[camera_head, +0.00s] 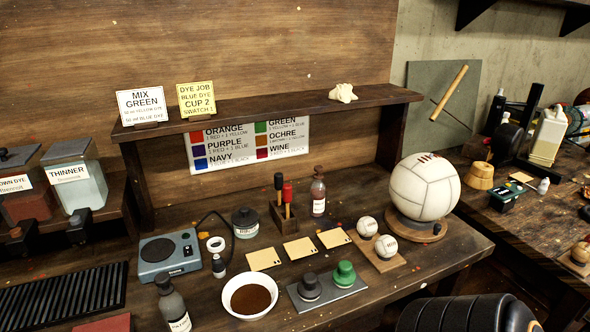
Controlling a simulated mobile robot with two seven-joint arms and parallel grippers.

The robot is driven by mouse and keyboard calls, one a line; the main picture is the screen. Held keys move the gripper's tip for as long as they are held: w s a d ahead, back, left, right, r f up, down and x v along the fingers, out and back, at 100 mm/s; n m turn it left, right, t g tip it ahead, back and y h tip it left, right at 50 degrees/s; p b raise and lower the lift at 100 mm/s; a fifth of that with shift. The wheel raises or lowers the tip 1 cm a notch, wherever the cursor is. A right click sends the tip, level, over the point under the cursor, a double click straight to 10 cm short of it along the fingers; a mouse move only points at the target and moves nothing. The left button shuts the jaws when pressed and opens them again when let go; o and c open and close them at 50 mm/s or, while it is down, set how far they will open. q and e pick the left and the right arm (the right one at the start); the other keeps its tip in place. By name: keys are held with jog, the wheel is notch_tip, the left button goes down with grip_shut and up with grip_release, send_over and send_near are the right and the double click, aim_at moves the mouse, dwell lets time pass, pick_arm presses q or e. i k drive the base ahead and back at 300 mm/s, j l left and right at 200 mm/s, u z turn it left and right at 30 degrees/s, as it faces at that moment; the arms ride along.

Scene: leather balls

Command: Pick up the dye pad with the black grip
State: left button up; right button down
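A round pad with a dark grey to black knob-like grip (309,287) sits upright on a flat grey plate (331,297) near the front middle of the bench. A similar pad with a green grip (343,273) stands just right of it on the same plate. Two upright tools, one with a black handle (278,182) and one with a red handle (287,193), stand in a small wooden holder (284,218) farther back. Neither of my grippers shows in the head view. A black ribbed part, probably of my arm, fills the lower right edge.
A bowl of brown contents (250,297) and a dark bottle (173,305) stand left of the plate. Pale swatches (299,248) lie behind it. Small balls (386,246) and a large white ball (424,187) are to the right. A shelf (270,115) overhangs the back.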

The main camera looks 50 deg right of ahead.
aim_at(309, 289)
jog(key=z, duration=1.8)
